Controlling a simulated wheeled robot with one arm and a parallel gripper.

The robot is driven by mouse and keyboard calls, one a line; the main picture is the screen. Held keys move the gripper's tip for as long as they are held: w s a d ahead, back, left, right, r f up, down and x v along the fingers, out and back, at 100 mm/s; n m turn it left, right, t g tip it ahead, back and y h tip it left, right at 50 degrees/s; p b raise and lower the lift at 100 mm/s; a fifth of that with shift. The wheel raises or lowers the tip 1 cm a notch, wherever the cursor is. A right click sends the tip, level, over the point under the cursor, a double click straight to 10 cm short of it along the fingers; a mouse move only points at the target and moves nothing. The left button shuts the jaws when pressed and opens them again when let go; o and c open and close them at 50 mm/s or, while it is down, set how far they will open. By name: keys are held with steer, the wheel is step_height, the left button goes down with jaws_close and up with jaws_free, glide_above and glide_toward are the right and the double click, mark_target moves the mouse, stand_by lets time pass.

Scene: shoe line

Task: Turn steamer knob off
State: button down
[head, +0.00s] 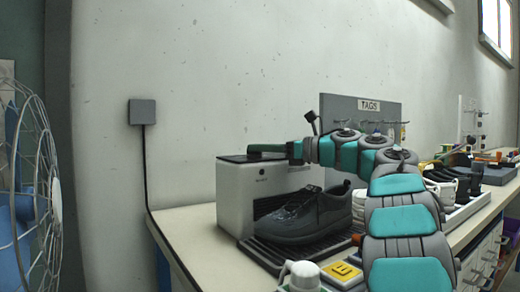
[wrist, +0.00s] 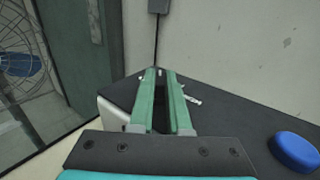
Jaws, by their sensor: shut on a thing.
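The steamer (head: 235,203) is a pale box with a dark top at the left end of the bench. My gripper (head: 258,150) reaches in from the right, level over that top. In the wrist view its green fingers (wrist: 160,74) are close together with a narrow dark gap between them, shut on the steamer knob. The knob itself is mostly hidden by the fingers, so its angle cannot be told. Small white marks show on the dark top (wrist: 225,118) beside the fingertips. A blue round cap (wrist: 296,151) also sits on the top, at the right.
A dark shoe (head: 300,215) stands on a ribbed black rack in front of the steamer. A yellow block (head: 342,272) lies near the front edge. A wire fan (head: 30,180) stands at the left. A grey TAGS board (head: 350,105) rises behind my arm.

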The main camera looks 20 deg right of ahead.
steer(key=shift+r+n+g+y, duration=0.15)
steer(key=shift+n+g+y, duration=0.25)
steer(key=shift+g, duration=0.1)
stand_by(0.3)
steer(key=c, duration=0.9)
jaws_free()
steer(key=shift+s+d, duration=0.2)
steer(key=shift+d, duration=0.2)
steer(key=b+v, duration=0.1)
steer(key=v, duration=0.5)
steer(key=shift+s+d, duration=0.3)
